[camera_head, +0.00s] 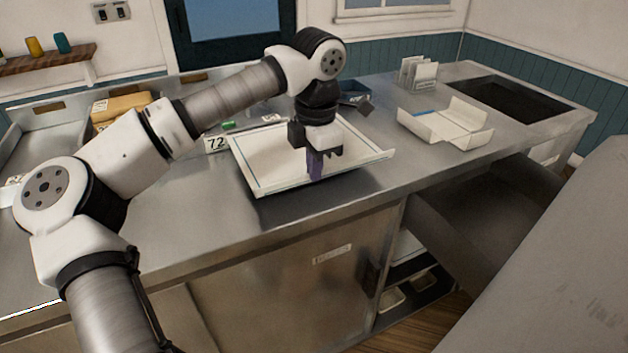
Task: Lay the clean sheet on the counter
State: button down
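A white sheet (270,165) with a thin blue line along its border lies flat-looking on the steel counter (215,225), near the middle. Its right and front edges look slightly raised. My gripper (320,165) points down over the sheet's front right part. A purple piece shows at its tip; I cannot tell if it is a finger pad or a held thing. Whether the fingers touch the sheet is unclear, and so is their opening. A second white piece (445,125), with folded-up flaps and a blue mark, lies on the counter to the right.
A "72" sign (215,143) stands by the sheet's left corner. A card holder (418,73) and a dark sunken basin (508,98) are at the right. An open drawer (480,210) juts out below the counter. The left front counter is clear.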

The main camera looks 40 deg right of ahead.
jog(key=shift+f+p, duration=0.3)
jog(key=shift+f, duration=1.75)
jog(key=c, duration=1.7)
grip_release()
jog(key=shift+f, duration=0.1)
jog(key=r, duration=0.4)
jog(key=r+b, duration=0.1)
jog(key=r, duration=0.7)
jog(key=shift+s+a+r, duration=0.1)
jog(key=shift+s+r, duration=0.05)
jog(key=shift+s, duration=0.2)
